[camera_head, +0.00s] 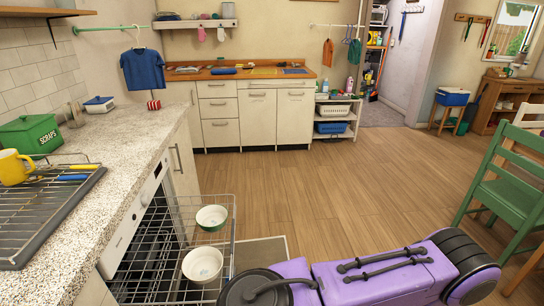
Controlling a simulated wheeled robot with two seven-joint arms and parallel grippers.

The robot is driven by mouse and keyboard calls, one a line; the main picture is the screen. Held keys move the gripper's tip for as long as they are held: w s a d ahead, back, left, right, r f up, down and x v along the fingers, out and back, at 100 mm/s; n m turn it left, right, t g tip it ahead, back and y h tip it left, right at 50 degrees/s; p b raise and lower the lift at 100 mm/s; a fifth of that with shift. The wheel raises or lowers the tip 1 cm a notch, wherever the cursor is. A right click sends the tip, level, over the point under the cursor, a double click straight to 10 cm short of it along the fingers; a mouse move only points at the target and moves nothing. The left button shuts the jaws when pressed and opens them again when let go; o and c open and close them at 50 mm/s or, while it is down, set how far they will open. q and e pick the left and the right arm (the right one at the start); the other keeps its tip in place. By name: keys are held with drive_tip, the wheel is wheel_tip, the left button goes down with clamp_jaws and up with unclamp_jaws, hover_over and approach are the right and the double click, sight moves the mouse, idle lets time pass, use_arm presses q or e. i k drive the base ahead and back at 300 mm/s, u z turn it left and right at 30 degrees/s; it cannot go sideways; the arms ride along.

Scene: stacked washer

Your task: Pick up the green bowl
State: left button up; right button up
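The green bowl (212,218) has a green outside and a pale inside. It sits in the far part of a wire rack (225,245) pulled out from a white dishwasher (137,225) under the left counter. A second bowl, white or cream (202,264), sits in the rack nearer to me. The two bowls look apart. Neither of my grippers shows in the head view, and nothing is seen holding the green bowl.
The speckled counter (140,135) holds a drying rack (40,205), a yellow mug (14,168) and a green scraps bin (30,134). A grey mat (270,252) lies right of the rack. The wooden floor (310,190) between is clear.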

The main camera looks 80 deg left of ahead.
sight(212, 218)
drive_tip(key=i, duration=0.55)
drive_tip(key=u, duration=3.4)
